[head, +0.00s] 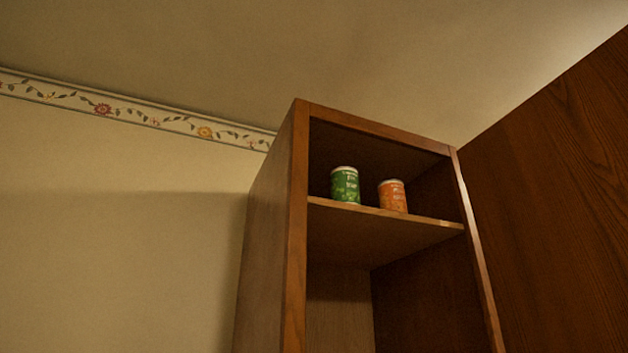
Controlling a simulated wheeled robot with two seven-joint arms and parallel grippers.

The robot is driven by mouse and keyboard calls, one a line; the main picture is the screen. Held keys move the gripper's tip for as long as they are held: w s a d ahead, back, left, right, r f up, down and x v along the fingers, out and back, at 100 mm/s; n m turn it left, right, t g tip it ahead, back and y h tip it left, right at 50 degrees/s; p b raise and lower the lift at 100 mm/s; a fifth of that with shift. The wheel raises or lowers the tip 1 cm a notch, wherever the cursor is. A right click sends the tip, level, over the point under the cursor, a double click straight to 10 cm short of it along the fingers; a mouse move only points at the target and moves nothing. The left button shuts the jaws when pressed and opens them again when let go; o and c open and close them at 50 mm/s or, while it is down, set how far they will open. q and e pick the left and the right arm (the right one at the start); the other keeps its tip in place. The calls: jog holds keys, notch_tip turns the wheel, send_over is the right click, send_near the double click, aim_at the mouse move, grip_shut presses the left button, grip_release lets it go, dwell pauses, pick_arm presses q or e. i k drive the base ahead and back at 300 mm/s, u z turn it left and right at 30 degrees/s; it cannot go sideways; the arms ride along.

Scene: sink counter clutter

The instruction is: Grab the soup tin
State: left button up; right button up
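Two tins stand upright on the upper shelf (400,238) of an open wooden cabinet in the head view. The left one is a green tin (345,185) with a pale lid and light lettering. The right one is an orange tin (392,196), also with a pale lid. They stand a small gap apart, near the shelf's front edge. The lettering is too small to read, so I cannot tell which is the soup tin. Neither of my grippers is in view.
The tall cabinet's left side panel (270,210) and top edge (380,128) frame the shelf. A large dark wooden panel (550,190) stands at the right. The compartment below the shelf looks empty. A wall with a floral border (150,118) is on the left.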

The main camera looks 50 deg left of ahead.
aim_at(344, 181)
jog(key=u, duration=1.4)
